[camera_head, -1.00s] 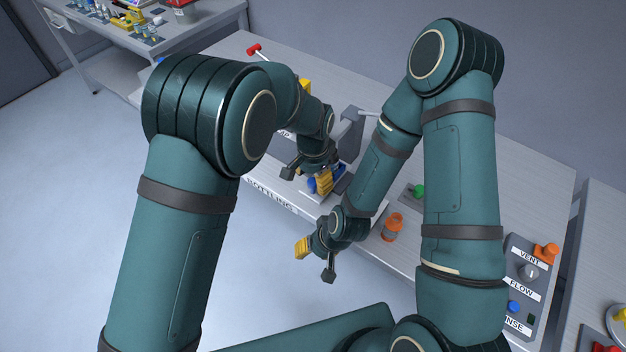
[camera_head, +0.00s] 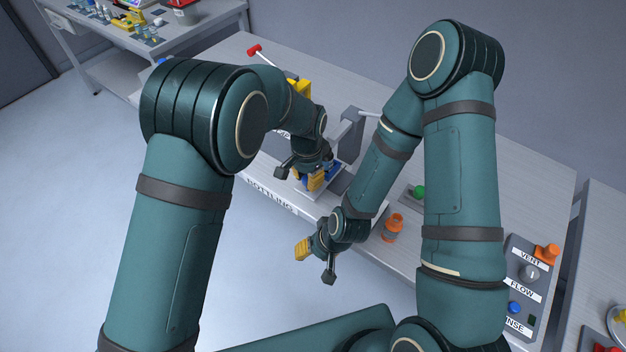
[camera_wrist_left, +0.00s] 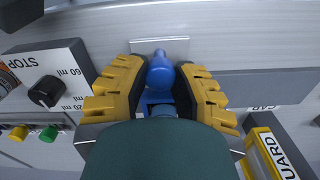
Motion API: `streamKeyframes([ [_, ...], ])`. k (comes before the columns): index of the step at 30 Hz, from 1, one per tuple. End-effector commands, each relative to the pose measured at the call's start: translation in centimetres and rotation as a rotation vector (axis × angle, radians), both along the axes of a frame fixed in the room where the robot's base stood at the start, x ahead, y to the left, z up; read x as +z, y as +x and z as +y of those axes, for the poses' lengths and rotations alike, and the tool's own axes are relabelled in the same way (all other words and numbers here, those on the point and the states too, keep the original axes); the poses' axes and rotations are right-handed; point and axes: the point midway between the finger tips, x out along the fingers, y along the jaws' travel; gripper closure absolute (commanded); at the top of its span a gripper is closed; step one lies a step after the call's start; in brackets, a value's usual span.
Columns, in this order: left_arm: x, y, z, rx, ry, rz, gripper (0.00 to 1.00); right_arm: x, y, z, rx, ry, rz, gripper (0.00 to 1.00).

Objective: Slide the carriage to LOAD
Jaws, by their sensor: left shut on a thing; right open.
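The blue carriage handle (camera_wrist_left: 159,74) stands between the yellow pads of my left gripper (camera_wrist_left: 160,88) in the left wrist view. My left gripper is shut on it. In the head view my left gripper (camera_head: 302,179) is low over the bench's front part, and blue carriage parts (camera_head: 333,168) show beside it. The carriage is partly hidden by the gripper, and I cannot read a LOAD mark. My right gripper (camera_head: 315,262) is open and empty, in front of the bench edge.
A STOP block with a black knob (camera_wrist_left: 46,92) and a yellow GUARD piece (camera_wrist_left: 270,152) flank the gripper. An orange bottle (camera_head: 393,227) and a green knob (camera_head: 418,192) are to the right. A grey post (camera_head: 352,132) stands behind.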

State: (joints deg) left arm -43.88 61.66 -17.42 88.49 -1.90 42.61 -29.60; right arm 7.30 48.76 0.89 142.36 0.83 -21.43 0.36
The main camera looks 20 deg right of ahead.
Motion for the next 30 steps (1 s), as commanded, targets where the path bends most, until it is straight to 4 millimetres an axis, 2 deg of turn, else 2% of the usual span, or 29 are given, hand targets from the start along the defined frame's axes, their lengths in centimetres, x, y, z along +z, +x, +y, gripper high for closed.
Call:
streamKeyframes([
  [9, 0.0, 4.6, 3.5, 0.006, -0.005, -0.003, 1.0, -0.4, -0.1, 0.0, 0.002, 0.0, 0.003, 0.53],
  [15, 0.0, 6.7, 5.1, 0.003, -0.004, -0.004, 1.0, -0.6, -0.2, 0.0, 0.004, 0.001, 0.005, 0.53],
  [28, 0.1, 7.3, 5.6, 0.001, -0.003, -0.004, 1.0, -0.6, -0.2, 0.0, 0.004, 0.001, 0.005, 0.53],
  [29, 0.1, 7.3, 5.6, 0.001, -0.003, -0.004, 0.68, -0.6, -0.2, 0.0, 0.004, 0.001, 0.005, 0.53],
  [30, 0.1, 7.3, 5.6, 0.001, -0.003, -0.004, 0.54, -0.6, -0.2, 0.0, 0.004, 0.001, 0.005, 0.53],
])
